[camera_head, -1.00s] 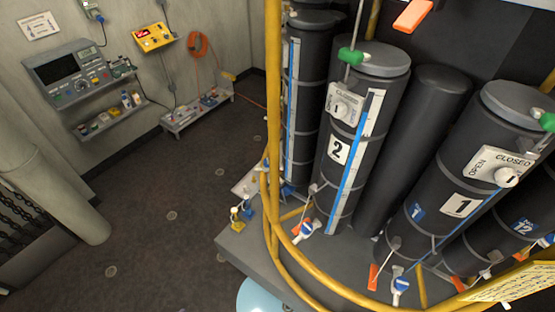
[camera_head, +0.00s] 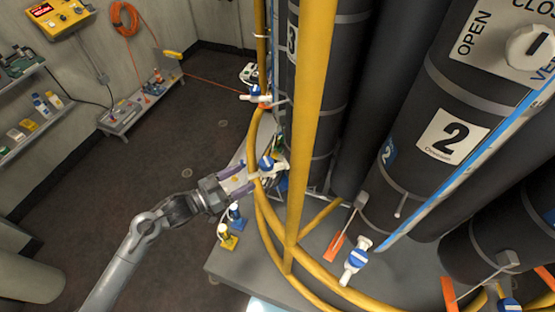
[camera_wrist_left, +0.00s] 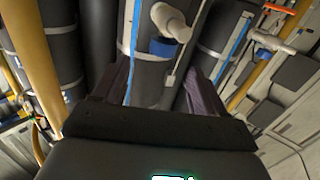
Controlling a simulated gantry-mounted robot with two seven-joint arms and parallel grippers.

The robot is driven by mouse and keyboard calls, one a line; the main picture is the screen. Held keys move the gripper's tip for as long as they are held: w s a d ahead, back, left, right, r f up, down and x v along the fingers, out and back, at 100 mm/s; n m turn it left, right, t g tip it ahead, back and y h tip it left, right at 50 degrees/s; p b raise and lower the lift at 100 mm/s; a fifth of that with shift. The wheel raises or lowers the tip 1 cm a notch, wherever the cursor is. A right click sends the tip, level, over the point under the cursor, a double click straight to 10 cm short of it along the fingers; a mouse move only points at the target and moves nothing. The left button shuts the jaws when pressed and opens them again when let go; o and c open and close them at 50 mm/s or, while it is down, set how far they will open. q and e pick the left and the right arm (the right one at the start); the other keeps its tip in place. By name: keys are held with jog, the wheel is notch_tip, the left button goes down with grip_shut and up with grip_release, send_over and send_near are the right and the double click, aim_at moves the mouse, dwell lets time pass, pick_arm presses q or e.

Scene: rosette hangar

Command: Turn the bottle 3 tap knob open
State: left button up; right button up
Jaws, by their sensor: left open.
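The bottle 3 label (camera_head: 292,38) is on a dark cylinder, partly hidden behind a yellow rail post. Low on that side is a white tap with a blue knob (camera_head: 267,162), which I take as bottle 3's tap. My left gripper (camera_head: 249,175) comes in from the left, open, with its purple fingers just short of this tap and apparently not touching it. In the left wrist view a white tap with a blue knob (camera_wrist_left: 165,48) shows ahead, between and beyond the two spread fingers. My right gripper is not in view.
A yellow rail post (camera_head: 312,110) and curved lower rails stand close to the tap. Another blue-knobbed tap (camera_head: 255,90) lies farther back. Bottle 2's tap (camera_head: 356,258) is at the front right.

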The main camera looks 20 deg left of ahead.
aim_at(272, 159)
pick_arm(q)
jog(key=shift+w+d+r+b, duration=0.15)
jog(key=shift+w+d+b, duration=0.1)
jog(key=shift+w, duration=0.25)
jog(key=shift+w+d+r+b, duration=0.1)
jog(key=shift+w+d+b, duration=0.15)
jog(key=shift+w, duration=0.2)
jog(key=x, duration=0.9)
jog(key=shift+w+d+r, duration=0.1)
jog(key=shift+w+d, duration=0.05)
jog(key=shift+w, duration=0.1)
jog(key=c, duration=1)
